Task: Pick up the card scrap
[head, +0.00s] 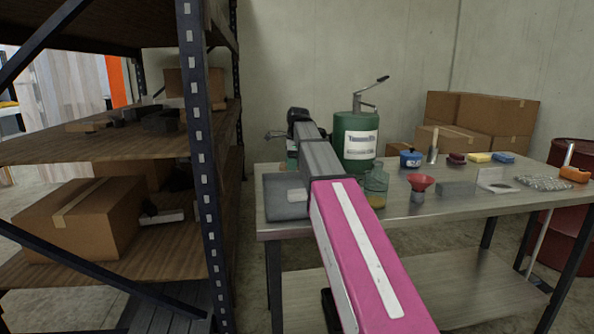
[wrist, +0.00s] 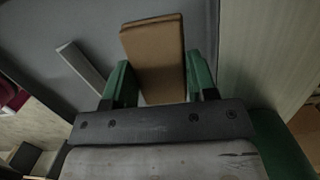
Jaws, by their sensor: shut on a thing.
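The card scrap (wrist: 153,50) is a flat brown piece in the wrist view. It stands between the two green fingers of my gripper (wrist: 158,82), which is shut on it. Its far end sticks out past the fingertips. Behind it is a grey surface that looks like the grey tray (head: 285,209) on the bench. In the head view my arm reaches over the bench's left end, and the arm hides the fingertips and the card scrap.
A pale bar (wrist: 80,66) lies beside the scrap. The metal bench (head: 452,200) also holds a green pump can (head: 356,140), a glass jar (head: 375,187), a red funnel (head: 420,183) and a blue tin (head: 410,159). A shelf rack (head: 198,150) stands close on the left.

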